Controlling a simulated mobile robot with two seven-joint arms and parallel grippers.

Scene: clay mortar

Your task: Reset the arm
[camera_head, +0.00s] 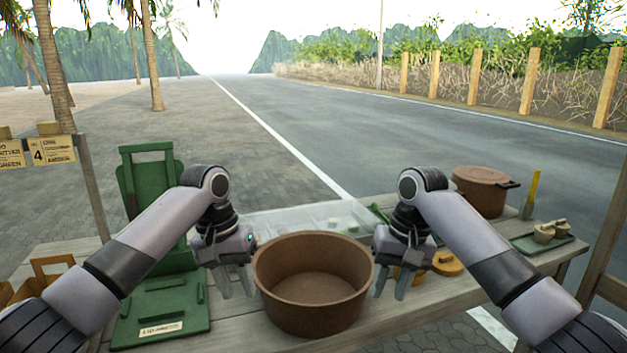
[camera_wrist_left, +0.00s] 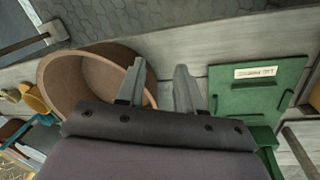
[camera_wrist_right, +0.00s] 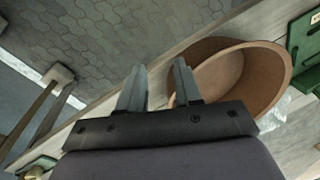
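My left gripper (camera_head: 233,284) hangs fingers-down just left of the brown clay bowl (camera_head: 313,284) in the head view. Its two fingers are apart with nothing between them, as the left wrist view (camera_wrist_left: 158,88) also shows. My right gripper (camera_head: 391,283) hangs fingers-down just right of the bowl. Its fingers are also apart and empty in the right wrist view (camera_wrist_right: 158,85). The bowl is wide, round, upright and looks empty inside. It also shows in both wrist views (camera_wrist_left: 62,80) (camera_wrist_right: 270,62), where fingers overlap its rim. I cannot tell whether they touch it.
A green stand with a labelled base (camera_head: 160,310) is at left on the wooden table (camera_head: 480,285). A clear tray (camera_head: 290,222) lies behind the bowl. At right are a brown lidded pot (camera_head: 482,188), an orange-yellow round piece (camera_head: 447,263) and a green tray (camera_head: 527,245) with small pieces.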

